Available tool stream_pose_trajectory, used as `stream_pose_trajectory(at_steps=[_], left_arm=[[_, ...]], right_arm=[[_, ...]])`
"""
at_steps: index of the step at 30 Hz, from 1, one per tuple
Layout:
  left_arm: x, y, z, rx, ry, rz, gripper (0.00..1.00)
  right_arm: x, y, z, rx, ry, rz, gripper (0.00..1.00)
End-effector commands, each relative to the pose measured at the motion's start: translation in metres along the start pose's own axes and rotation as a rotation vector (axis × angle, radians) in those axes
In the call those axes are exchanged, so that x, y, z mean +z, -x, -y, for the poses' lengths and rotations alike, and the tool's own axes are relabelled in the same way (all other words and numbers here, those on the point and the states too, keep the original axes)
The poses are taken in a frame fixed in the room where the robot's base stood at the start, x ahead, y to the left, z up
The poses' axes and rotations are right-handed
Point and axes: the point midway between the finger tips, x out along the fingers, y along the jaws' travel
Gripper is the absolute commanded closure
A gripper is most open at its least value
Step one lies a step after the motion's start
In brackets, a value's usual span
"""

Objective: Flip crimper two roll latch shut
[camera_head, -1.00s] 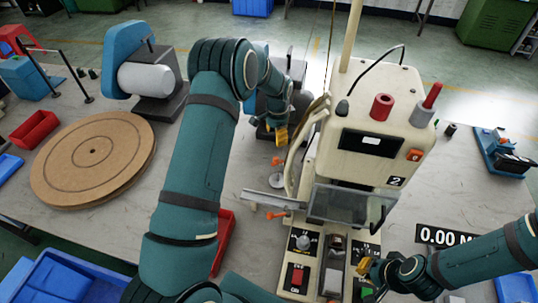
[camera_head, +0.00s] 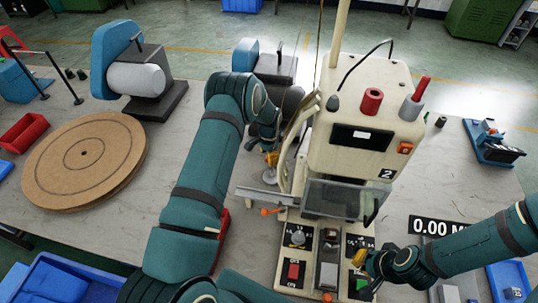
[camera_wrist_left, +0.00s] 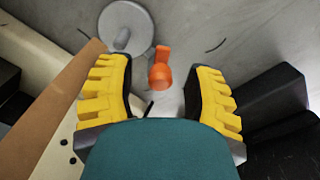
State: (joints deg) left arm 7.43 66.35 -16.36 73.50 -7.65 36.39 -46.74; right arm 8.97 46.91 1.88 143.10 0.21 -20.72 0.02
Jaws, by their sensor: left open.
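Crimper two (camera_head: 352,150) is the cream machine marked "2" in the head view. An orange latch (camera_wrist_left: 160,72), a small lever with an upright tab, shows in the left wrist view, with a grey disc (camera_wrist_left: 126,28) beyond it.
A brown round board (camera_head: 85,160) and a blue-and-grey machine (camera_head: 140,78) are on the left of the table. Another orange-tipped lever (camera_head: 268,211) sticks out at the crimper's lower left. A clear guard (camera_head: 342,198) covers its front. Dark blocks flank the left wrist view.

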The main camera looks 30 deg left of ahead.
Motion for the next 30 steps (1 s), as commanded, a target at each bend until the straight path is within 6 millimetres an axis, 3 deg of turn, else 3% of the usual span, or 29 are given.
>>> stream_pose_trajectory(at_steps=[4,9,20,30], left_arm=[[0.0,0.0,0.0,0.0,0.0,0.0,0.46],[0.0,0.001,0.0,0.0,0.0,0.0,1.0],[-0.001,0.0,0.0,-0.001,0.032,-0.001,1.0],[-0.001,-0.002,-0.005,-0.001,0.234,-0.001,1.0]], right_arm=[[0.0,0.0,0.0,0.0,0.0,0.0,1.0],[0.0,0.0,0.0,0.0,0.0,0.0,1.0],[0.001,-0.005,-0.002,0.001,0.0,0.0,1.0],[0.003,-0.027,-0.009,0.004,0.001,-0.001,1.0]])
